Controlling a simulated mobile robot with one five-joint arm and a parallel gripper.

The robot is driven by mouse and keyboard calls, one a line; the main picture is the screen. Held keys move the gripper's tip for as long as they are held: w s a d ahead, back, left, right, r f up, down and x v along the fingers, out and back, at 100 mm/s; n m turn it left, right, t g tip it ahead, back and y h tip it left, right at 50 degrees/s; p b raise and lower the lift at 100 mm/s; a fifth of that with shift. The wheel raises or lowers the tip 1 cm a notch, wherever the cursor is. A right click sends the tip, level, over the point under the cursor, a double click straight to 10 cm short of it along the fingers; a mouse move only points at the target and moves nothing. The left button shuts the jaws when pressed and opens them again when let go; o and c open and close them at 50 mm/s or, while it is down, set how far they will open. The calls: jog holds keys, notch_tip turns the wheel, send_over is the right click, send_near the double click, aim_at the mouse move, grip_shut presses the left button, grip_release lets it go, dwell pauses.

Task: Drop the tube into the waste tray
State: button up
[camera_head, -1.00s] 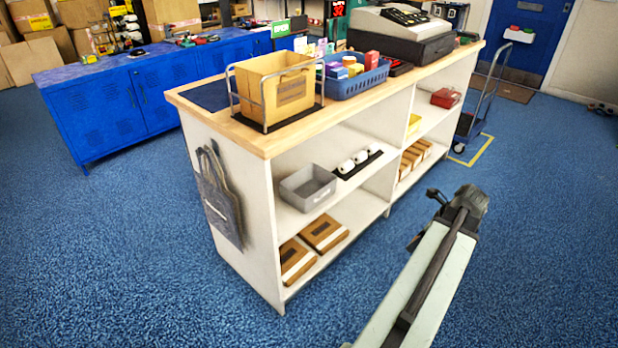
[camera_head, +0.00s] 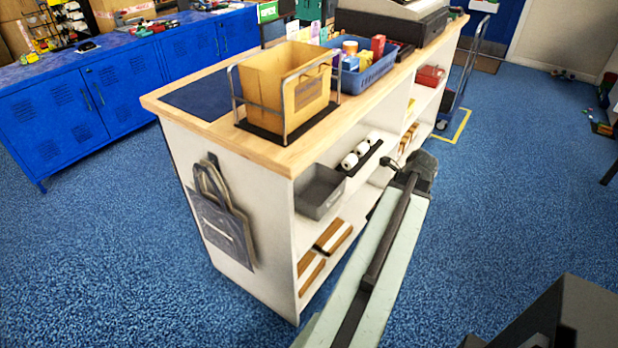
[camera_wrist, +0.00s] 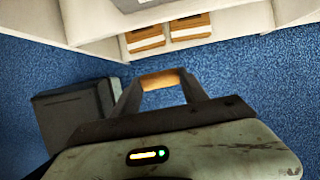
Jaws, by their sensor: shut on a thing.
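The tube (camera_wrist: 161,79) is a short tan-orange piece, held crosswise between the two dark fingertips of my gripper (camera_wrist: 159,83) in the wrist view. Blue floor shows below and behind it. In the head view my arm reaches up along the right side of the counter, and the tube cannot be made out there. A grey open tray (camera_head: 319,192) sits on the upper shelf of the counter, left of my arm's end. It looks empty as far as I can see in, and no label is readable. The tray's edge shows at the top of the wrist view.
The white shelf counter (camera_head: 180,150) carries a wire-framed carton (camera_head: 280,88) and a blue basket (camera_head: 362,80) on top. White rolls (camera_head: 358,155) lie beside the tray; flat brown boxes (camera_head: 333,236) lie below. A grey bag (camera_head: 222,222) hangs on the end panel.

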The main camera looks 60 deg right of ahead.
jog(key=shift+w, duration=0.1)
jog(key=shift+w+a+f+b, duration=0.1)
jog(key=shift+w+f+b, duration=0.2)
jog(key=shift+w, duration=2.65)
jog(key=shift+w+d+f+b, duration=0.1)
jog(key=shift+w+f+b, duration=0.25)
jog(key=shift+w, duration=2.6)
jog(key=shift+w+a+f+b, duration=0.1)
jog(key=shift+w+f+b, duration=0.2)
jog(key=shift+w, duration=2.65)
jog(key=o, duration=0.8)
jog(key=shift+o, duration=0.2)
